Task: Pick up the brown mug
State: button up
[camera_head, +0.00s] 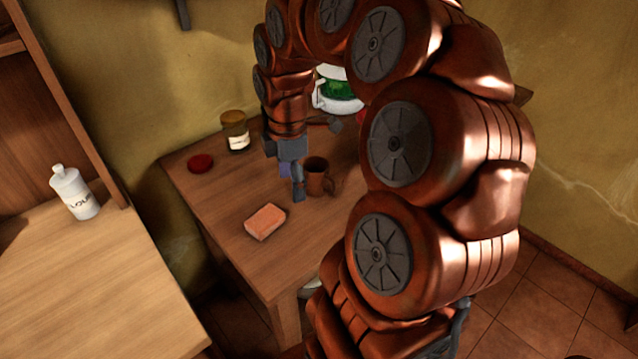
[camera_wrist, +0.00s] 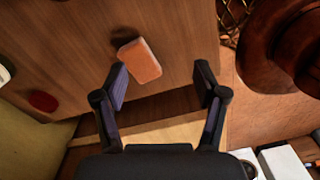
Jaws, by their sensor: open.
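The brown mug (camera_head: 316,177) stands upright on the wooden table (camera_head: 225,200), its handle toward the right in the head view. My gripper (camera_head: 292,180) points down just left of the mug in that picture, overlapping its left edge; I cannot tell whether they touch. In the wrist view my gripper (camera_wrist: 160,76) has its two fingers spread with nothing held between them. I cannot make out the mug in the wrist view.
An orange sponge-like block (camera_head: 265,222) lies in front of the mug; it also shows in the wrist view (camera_wrist: 139,61). A red lid (camera_head: 201,162), a labelled jar (camera_head: 236,131) and a white-and-green pot (camera_head: 340,93) are farther back. A white bottle (camera_head: 75,193) stands on the left counter.

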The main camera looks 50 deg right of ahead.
aim_at(329, 177)
jog(key=d+f+n, duration=0.1)
jog(key=d+f, duration=0.1)
jog(key=d, duration=0.2)
jog(key=d+f+n, duration=0.1)
jog(key=d+f, duration=0.1)
jog(key=d, duration=0.2)
jog(key=d+f+n, duration=0.2)
jog(key=d, duration=0.3)
jog(key=shift+w+f+p, duration=0.2)
jog(key=shift+f+p, duration=0.1)
jog(key=shift+w+a+f+p, duration=0.15)
jog(key=shift+f+p, duration=0.1)
jog(key=shift+f, duration=0.7)
jog(key=shift+w+a+f+p, duration=0.1)
jog(key=shift+f+p, duration=0.15)
jog(key=shift+f, duration=0.7)
jog(key=shift+c, duration=0.2)
grip_shut()
